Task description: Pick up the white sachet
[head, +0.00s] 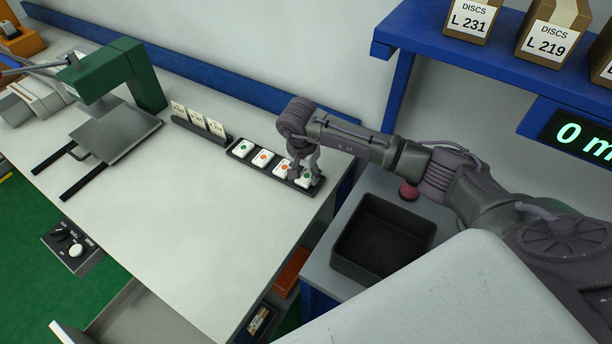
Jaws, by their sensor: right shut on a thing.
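Several white sachets sit in a row in a dark tray (233,152) near the right end of the white table. They bear green or orange round marks; one with a green mark (242,148) is at the left end. My right gripper (304,179) points down at the right end of the row. It is shut on the rightmost white sachet (306,182), which has a green mark and is partly hidden by the fingers. The sachet is at the tray, and I cannot tell whether it is lifted. My left gripper is not in view.
A green press-like machine (135,72) stands at the back left, with a row of upright cards (197,118) right of it. A dark open bin (385,236) and a red button (408,190) are at the right. The middle of the table (165,215) is clear.

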